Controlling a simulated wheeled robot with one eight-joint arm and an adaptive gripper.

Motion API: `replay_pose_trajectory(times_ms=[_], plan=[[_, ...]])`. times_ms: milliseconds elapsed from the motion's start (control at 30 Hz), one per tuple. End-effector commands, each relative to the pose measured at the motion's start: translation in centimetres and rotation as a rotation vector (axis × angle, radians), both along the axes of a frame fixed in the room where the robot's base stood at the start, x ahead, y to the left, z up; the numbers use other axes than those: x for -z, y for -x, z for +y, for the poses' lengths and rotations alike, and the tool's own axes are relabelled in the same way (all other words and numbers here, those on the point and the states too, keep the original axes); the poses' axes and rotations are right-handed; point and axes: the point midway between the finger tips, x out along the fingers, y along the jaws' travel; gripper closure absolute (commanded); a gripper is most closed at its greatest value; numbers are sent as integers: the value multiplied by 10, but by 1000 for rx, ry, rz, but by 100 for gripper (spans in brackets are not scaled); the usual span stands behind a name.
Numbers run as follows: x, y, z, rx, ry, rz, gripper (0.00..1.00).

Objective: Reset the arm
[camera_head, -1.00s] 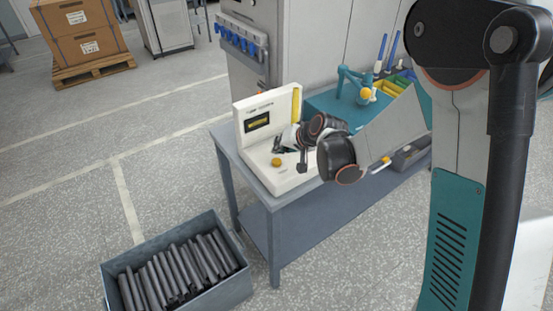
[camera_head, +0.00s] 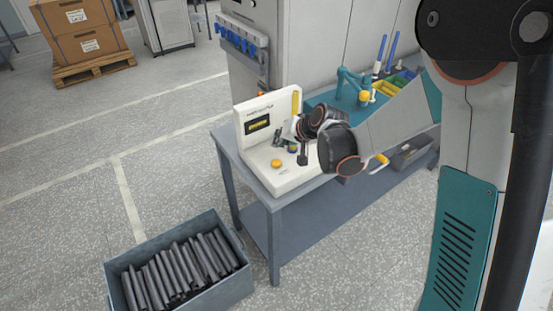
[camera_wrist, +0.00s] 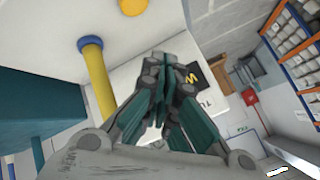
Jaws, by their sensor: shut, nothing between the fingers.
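My gripper (camera_head: 279,136) is above the front of the cream machine (camera_head: 287,182), which stands on the left end of the grey workbench. In the wrist view my gripper's fingers (camera_wrist: 168,85) are together with nothing between them. The machine has a dark display (camera_head: 258,124), a yellow knob (camera_head: 276,163) and a yellow upright bar (camera_head: 295,103). The bar's lower part is hidden behind my wrist in the head view. My arm reaches in over the bench from the right.
A grey bin (camera_head: 243,280) of dark rods is on the floor at left front. A cabinet (camera_head: 310,45) stands behind. The floor at left is open.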

Motion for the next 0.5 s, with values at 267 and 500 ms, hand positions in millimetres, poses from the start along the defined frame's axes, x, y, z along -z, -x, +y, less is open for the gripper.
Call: replay_pose_trajectory(times_ms=[267, 500], plan=[[-4, 2, -2, 1, 4, -1, 100], [-46, 31, -28, 12, 68, -8, 100]])
